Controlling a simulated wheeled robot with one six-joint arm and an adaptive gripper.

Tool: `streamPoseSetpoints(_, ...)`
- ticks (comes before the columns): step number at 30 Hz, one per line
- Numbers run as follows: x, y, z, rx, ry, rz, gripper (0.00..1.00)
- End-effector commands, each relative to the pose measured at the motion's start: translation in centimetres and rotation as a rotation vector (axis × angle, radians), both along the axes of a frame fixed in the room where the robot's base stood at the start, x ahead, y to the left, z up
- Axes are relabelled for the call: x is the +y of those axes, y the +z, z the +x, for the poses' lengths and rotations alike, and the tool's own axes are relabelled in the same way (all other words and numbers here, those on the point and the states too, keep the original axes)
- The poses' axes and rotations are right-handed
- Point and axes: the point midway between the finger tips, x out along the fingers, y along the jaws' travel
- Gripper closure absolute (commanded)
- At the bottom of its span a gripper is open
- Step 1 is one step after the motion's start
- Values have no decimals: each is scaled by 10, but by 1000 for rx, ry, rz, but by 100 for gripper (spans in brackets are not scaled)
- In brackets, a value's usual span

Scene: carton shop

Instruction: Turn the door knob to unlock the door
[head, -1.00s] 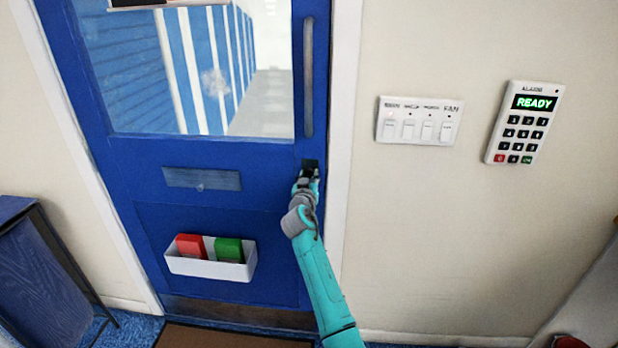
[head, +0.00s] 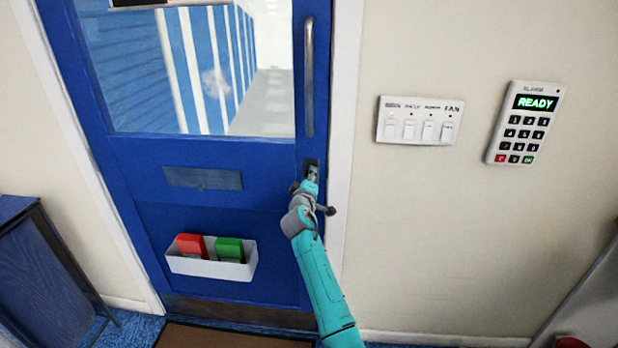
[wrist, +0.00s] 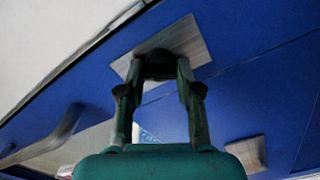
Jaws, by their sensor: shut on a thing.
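The blue door (head: 145,225) fills the left and middle of the head view and looks closed. Its dark knob (wrist: 158,70) sits on a metal plate (wrist: 184,42) in the wrist view, between my two fingertips. My gripper (head: 310,178) is shut on the knob, in front of the same plate near the door's right edge. The fingers and wrist hide most of the knob in the head view. Whether the lock is open cannot be told.
A long vertical pull handle (head: 309,75) is above the knob. A white holder (head: 205,268) with a red and a green block hangs low on the door. A switch panel (head: 420,121) and alarm keypad (head: 522,124) are on the right wall. A blue cabinet (head: 40,270) stands left.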

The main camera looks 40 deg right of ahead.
Motion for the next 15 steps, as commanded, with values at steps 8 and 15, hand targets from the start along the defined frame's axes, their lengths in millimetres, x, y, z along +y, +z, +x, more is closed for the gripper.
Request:
streamPoseSetpoints(8,0,-2,0,176,0,-173,100)
streamPoseSetpoints(15,0,-3,0,290,0,-287,100)
